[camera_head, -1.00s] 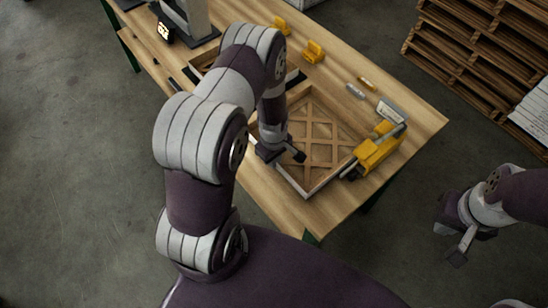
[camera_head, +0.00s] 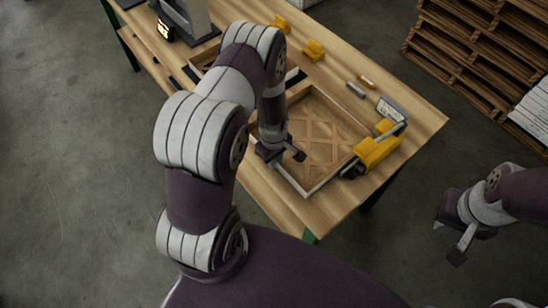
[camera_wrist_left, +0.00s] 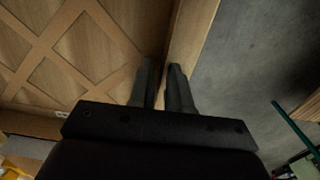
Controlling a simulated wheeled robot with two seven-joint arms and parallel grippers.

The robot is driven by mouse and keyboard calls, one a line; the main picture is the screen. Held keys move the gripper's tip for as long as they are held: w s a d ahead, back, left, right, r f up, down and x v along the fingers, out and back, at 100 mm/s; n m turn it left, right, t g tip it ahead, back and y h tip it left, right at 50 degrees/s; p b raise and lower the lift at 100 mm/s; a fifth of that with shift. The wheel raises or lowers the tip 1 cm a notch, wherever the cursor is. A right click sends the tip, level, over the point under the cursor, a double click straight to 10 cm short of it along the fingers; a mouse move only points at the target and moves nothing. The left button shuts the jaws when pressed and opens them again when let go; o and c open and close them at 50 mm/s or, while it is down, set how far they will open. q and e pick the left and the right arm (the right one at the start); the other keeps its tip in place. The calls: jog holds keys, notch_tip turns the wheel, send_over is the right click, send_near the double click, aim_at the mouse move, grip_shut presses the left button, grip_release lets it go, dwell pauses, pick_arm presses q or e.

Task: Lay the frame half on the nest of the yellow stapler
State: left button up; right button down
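The frame half (camera_head: 326,183) is a shallow square wooden frame with a lattice floor. It lies near the front right of the table, beside the yellow stapler (camera_head: 377,152). Whether it rests fully on the nest is hidden. My left gripper (camera_head: 284,158) is at its left wall in the head view. In the left wrist view the two fingers (camera_wrist_left: 162,85) stand close together, one on each side of the thin wall, with the lattice (camera_wrist_left: 65,60) to the left. My right gripper (camera_head: 458,245) hangs off the table at right, empty; its finger gap is unclear.
The wooden table (camera_head: 420,118) has a bare right corner. Two small yellow blocks (camera_head: 314,49) stand toward the back, and small cylinders (camera_head: 356,90) lie near the stapler. A grey upright device (camera_head: 187,20) stands at the far left. Stacked pallets (camera_head: 480,50) are beyond the table.

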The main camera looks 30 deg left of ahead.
pick_arm(q)
notch_tip(320, 180, up, 5)
jog(key=p, duration=0.4)
jog(key=shift+f, duration=0.25)
jog(key=o, duration=0.5)
jog(key=shift+o, duration=0.2)
notch_tip(320, 180, up, 13)
jog(key=b, duration=0.3)
jog(key=shift+f, duration=0.15)
